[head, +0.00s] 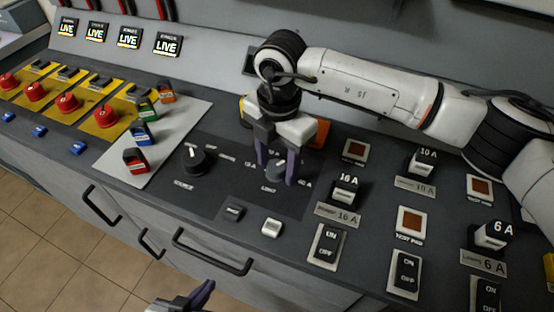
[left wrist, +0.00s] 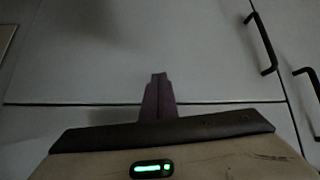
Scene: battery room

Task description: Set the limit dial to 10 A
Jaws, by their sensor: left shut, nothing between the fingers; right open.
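The limit dial (head: 275,172) is a grey knob on the dark panel, with "LIMIT" printed below it and amp marks around it, partly hidden. My right gripper (head: 276,172) points down at it, open, with one purple finger on each side of the knob. I cannot tell whether the fingers touch it, nor which mark the dial points to. My left gripper (head: 203,295) is shut and empty, low in front of the cabinet. In the left wrist view its closed fingers (left wrist: 158,98) face the grey cabinet doors.
A black source dial (head: 193,160) stands left of the limit dial. Two small buttons (head: 271,227) sit in front. To the right are breaker blocks (head: 345,190), test pads (head: 411,220) and ON/OFF switches (head: 326,244). Red emergency buttons (head: 67,103) and cabinet handles (head: 212,252) are to the left and below.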

